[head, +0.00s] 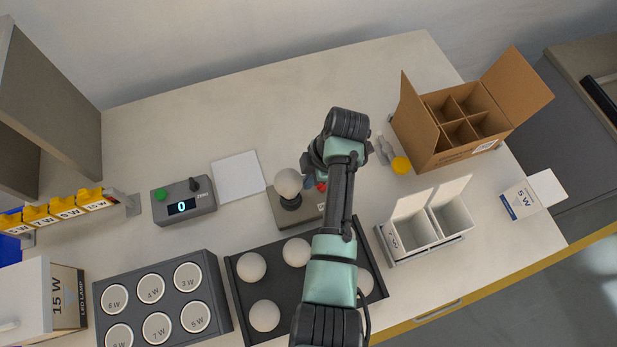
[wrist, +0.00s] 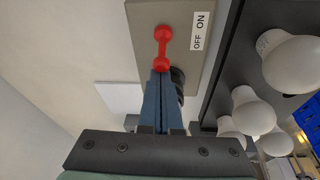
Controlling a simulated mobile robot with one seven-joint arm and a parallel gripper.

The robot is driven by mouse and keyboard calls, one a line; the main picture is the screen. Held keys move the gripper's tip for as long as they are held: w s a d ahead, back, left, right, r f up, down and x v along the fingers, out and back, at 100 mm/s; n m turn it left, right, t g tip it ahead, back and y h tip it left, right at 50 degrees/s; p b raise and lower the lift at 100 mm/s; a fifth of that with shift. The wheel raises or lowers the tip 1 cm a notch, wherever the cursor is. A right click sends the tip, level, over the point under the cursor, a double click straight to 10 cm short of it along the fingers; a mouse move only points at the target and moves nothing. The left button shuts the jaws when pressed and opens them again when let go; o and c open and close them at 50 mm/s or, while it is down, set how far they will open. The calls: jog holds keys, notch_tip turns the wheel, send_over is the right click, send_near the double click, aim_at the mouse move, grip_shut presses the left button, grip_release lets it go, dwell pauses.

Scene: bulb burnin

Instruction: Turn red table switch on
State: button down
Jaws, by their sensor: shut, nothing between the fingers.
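The red table switch (head: 321,187) is a small red lever on a grey-brown base plate (head: 288,218), partly hidden by my arm in the head view. In the wrist view the red lever (wrist: 163,48) has two rounded ends and stands beside a white label (wrist: 200,31) reading OFF and ON. I cannot tell which setting it is at. My gripper (wrist: 161,74) is shut and empty, its blue fingertips right at the lever's near end; I cannot tell whether they touch it. In the head view the fingers (head: 309,182) show just left of the lever.
A white bulb (head: 288,182) stands in a black socket on the same plate, close to my fingers. A black tray (head: 284,283) of bulbs lies in front. A grey meter (head: 183,203) reading 0 and a white sheet (head: 238,177) lie left. A divided cardboard box (head: 430,140) stands right.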

jog(key=shift+w+d+r, duration=0.1)
jog(key=shift+d, duration=0.15)
jog(key=shift+w+d+r, duration=0.15)
jog(key=shift+w+d, duration=0.05)
jog(key=shift+d, duration=0.35)
jog(key=shift+w+d+r, duration=0.1)
jog(key=shift+w+d, duration=0.05)
jog(key=shift+d, duration=0.35)
jog(key=shift+a+r, duration=0.1)
jog(key=shift+r, duration=0.05)
jog(key=shift+r+p, duration=0.7)
